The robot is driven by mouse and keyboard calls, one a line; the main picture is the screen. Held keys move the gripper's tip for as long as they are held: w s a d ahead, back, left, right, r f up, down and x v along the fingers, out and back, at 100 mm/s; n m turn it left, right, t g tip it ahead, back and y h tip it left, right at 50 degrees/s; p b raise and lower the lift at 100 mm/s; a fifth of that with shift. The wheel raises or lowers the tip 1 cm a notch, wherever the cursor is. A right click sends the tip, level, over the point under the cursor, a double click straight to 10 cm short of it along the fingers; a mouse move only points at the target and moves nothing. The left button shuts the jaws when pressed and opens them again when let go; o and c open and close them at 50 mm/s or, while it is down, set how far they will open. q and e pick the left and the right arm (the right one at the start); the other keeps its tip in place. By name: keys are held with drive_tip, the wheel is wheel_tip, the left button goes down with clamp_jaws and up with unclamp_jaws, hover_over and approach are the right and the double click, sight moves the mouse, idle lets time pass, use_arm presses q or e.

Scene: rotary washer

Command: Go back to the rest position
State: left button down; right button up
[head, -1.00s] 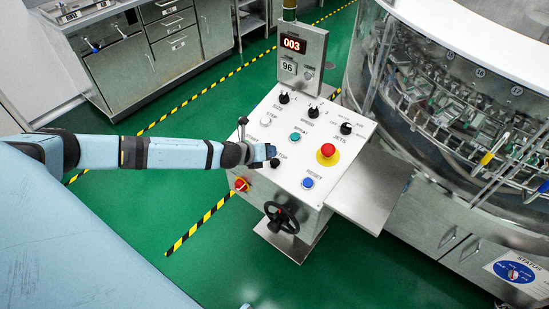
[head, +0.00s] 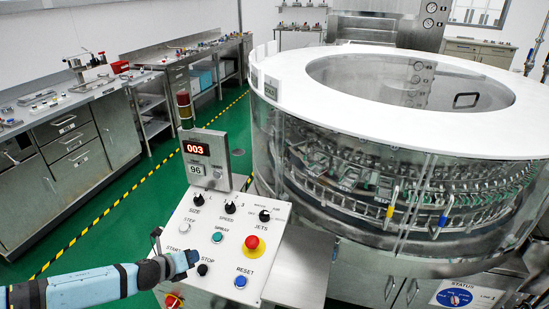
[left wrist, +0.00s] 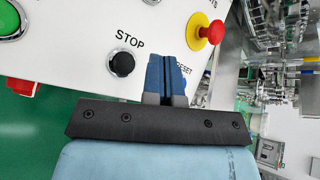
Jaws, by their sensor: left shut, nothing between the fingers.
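My left gripper (head: 193,257) comes in from the lower left of the head view, over the lower left of the white control panel (head: 227,264). Its blue fingers are together and empty. The black STOP button (head: 202,269) is just beside the fingertips. In the left wrist view the shut fingers (left wrist: 166,75) point up the panel, between the STOP button (left wrist: 121,63) and the red emergency button (left wrist: 215,32). Whether the fingers touch the panel cannot be told. My right gripper is not in view.
A large round glass-walled washer (head: 380,190) with a white top stands right of the panel. Steel counters (head: 60,120) line the left wall. Green floor with yellow-black tape (head: 90,229) lies between them.

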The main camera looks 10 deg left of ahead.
use_arm(q)
drive_tip(key=s+d+n+h+p, duration=0.1)
drive_tip(key=s+d+n+p, duration=0.1)
drive_tip(key=s+d+n, duration=0.65)
drive_tip(key=s+d+n+h+p, duration=0.1)
drive_tip(key=s+d+n+p, duration=0.3)
drive_tip(key=d, duration=0.7)
drive_tip(key=s+a+r+n+y+p, duration=0.1)
drive_tip(key=s+a+r+n+y, duration=0.1)
drive_tip(key=s+n, duration=1.2)
drive_tip(key=shift+r+n+y+p, duration=0.35)
drive_tip(key=shift+n+y, duration=0.15)
drive_tip(key=shift+n, duration=0.75)
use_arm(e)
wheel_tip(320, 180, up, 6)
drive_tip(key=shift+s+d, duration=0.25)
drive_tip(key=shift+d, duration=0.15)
